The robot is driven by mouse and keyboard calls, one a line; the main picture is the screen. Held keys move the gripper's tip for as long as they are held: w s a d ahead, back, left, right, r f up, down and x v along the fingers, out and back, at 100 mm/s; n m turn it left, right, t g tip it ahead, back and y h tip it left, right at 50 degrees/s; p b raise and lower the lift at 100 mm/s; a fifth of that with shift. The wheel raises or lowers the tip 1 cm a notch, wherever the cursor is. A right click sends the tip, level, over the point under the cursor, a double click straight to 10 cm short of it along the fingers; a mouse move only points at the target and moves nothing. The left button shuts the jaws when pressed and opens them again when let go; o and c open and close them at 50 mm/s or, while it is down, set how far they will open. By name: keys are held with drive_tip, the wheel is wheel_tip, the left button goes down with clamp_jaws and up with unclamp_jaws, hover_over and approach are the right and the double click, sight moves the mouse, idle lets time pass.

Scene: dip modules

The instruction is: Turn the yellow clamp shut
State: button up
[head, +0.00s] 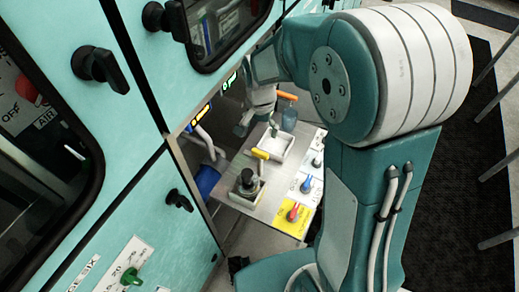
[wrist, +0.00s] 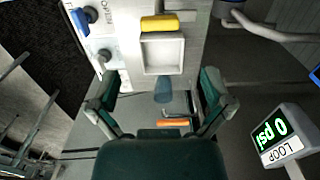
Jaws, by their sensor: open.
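The yellow clamp (head: 260,154) is a short yellow bar at the near edge of a white open box on the grey shelf panel. In the wrist view the yellow clamp (wrist: 160,23) lies crosswise at the top, beyond the box. My gripper (head: 262,108) is above the far part of the panel, apart from the clamp. In the wrist view my gripper (wrist: 163,97) has its two dark green fingers spread wide, with nothing held between them. An orange handle (wrist: 173,123) and a bluish bottle-like part (wrist: 164,90) show between and below the fingers.
The white box (head: 272,147) is open. A black knob in a holder (head: 247,182), a red knob on a yellow plate (head: 292,212) and a blue knob (head: 306,183) are nearby. Teal cabinet walls stand left. A 0 psi LOOP display (wrist: 277,135) is right in the wrist view.

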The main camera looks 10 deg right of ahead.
sight(260, 152)
wheel_tip(260, 152, down, 11)
drive_tip(key=shift+f, duration=0.1)
idle(0.4)
drive_tip(key=c, duration=1)
